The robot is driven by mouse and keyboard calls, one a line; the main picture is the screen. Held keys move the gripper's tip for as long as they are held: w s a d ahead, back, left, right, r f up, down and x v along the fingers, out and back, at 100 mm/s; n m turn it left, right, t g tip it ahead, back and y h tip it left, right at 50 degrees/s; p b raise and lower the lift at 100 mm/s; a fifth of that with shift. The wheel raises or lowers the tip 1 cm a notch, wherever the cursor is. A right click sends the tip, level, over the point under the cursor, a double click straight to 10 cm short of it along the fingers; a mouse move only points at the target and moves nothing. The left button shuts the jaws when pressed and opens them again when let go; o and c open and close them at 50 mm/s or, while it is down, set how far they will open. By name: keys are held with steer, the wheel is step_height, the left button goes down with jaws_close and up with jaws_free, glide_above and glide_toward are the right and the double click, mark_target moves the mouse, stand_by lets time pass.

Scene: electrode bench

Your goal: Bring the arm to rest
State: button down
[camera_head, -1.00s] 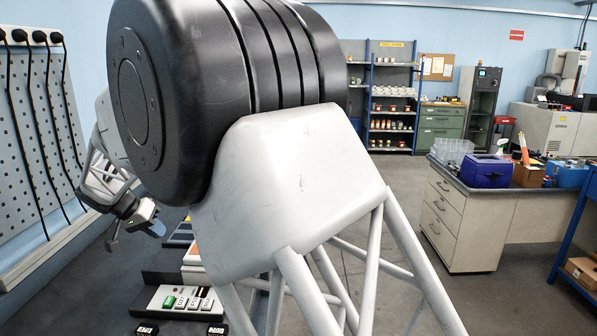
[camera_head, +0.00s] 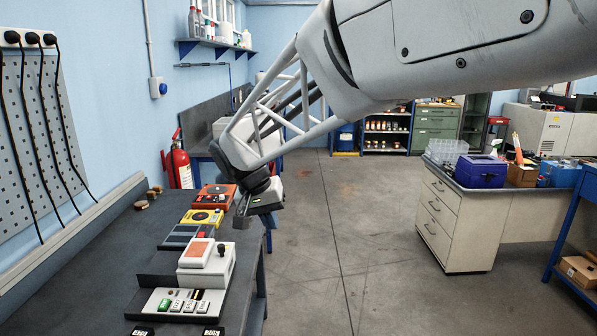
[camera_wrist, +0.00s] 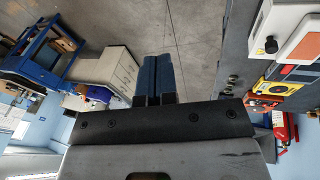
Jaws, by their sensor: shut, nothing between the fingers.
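My arm reaches in from the upper right of the head view and bends down over the right edge of the dark bench (camera_head: 95,262). My gripper (camera_head: 240,218) hangs near that edge, beside the devices, with its fingers partly hidden in this view. In the wrist view my gripper (camera_wrist: 156,60) shows two blue fingers side by side, shut and empty, with grey floor beyond them.
On the bench are a red device (camera_head: 215,195), a yellow one (camera_head: 202,217), a white box with an orange panel (camera_head: 207,262) and a button panel (camera_head: 178,303). A fire extinguisher (camera_head: 180,166) stands behind. A drawer desk (camera_head: 455,222) is right; floor between is clear.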

steer(key=s+d+f+y, duration=0.1)
steer(key=s+d+f, duration=0.1)
steer(key=s+d, duration=1)
steer(key=s+d+f+y, duration=0.2)
steer(key=s+d+f, duration=0.1)
steer(key=s+d, duration=0.9)
steer(key=s, duration=0.5)
steer(key=shift+s+d+f+t, duration=0.3)
steer(key=shift+s+d, duration=0.1)
steer(key=shift+w, duration=0.15)
stand_by(0.5)
